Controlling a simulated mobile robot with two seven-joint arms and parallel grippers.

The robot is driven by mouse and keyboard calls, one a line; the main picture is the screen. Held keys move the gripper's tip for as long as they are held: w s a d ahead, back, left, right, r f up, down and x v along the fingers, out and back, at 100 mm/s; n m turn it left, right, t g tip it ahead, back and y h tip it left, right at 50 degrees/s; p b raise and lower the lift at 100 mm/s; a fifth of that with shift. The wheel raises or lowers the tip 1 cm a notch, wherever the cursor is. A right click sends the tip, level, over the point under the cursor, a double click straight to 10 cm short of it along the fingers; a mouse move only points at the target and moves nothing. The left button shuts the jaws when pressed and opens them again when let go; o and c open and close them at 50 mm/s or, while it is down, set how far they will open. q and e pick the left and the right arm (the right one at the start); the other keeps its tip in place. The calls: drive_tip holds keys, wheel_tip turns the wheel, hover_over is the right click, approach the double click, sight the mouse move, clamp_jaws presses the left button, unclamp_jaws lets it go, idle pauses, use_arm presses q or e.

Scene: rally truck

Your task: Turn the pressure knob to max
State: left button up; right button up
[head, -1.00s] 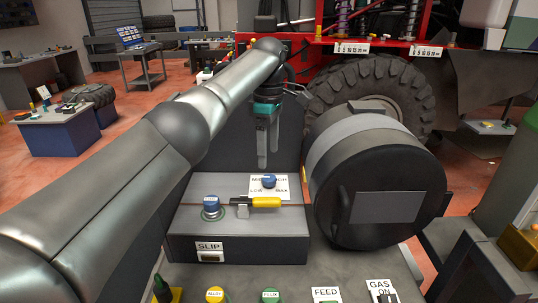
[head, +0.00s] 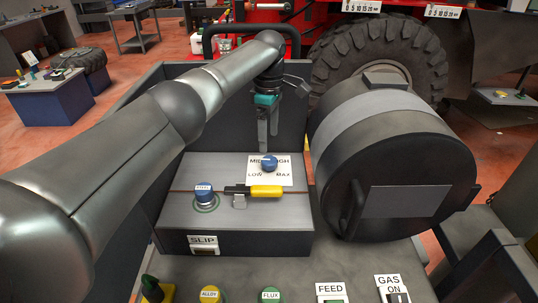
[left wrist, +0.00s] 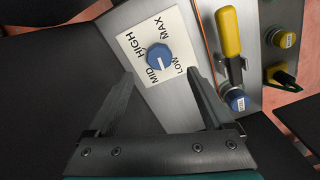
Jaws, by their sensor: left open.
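The pressure knob (head: 269,163) is blue and round, on a white label plate (head: 285,178) marked LOW, MID, HIGH and MAX, on top of a grey box (head: 250,213). In the left wrist view, the knob (left wrist: 161,57) shows a short white mark, which appears to lie on the side of the MID and LOW words. My left gripper (head: 266,138) is open and empty, pointing down just behind and above the knob. In the left wrist view, its spread fingertips (left wrist: 159,74) lie to either side below the knob, with no contact visible. My right gripper is not in view.
A blue button (head: 204,195) and a yellow-handled lever (head: 265,191) sit close to the knob. A large black drum (head: 400,200) stands right of the box. A dark panel rises behind the box. Labelled controls line the bench front.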

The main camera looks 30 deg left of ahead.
sight(269, 160)
use_arm(q)
wheel_tip(269, 160, down, 7)
drive_tip(key=shift+f+b, duration=0.1)
drive_tip(key=shift+b, duration=0.3)
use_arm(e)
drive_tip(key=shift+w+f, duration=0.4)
use_arm(q)
clamp_jaws()
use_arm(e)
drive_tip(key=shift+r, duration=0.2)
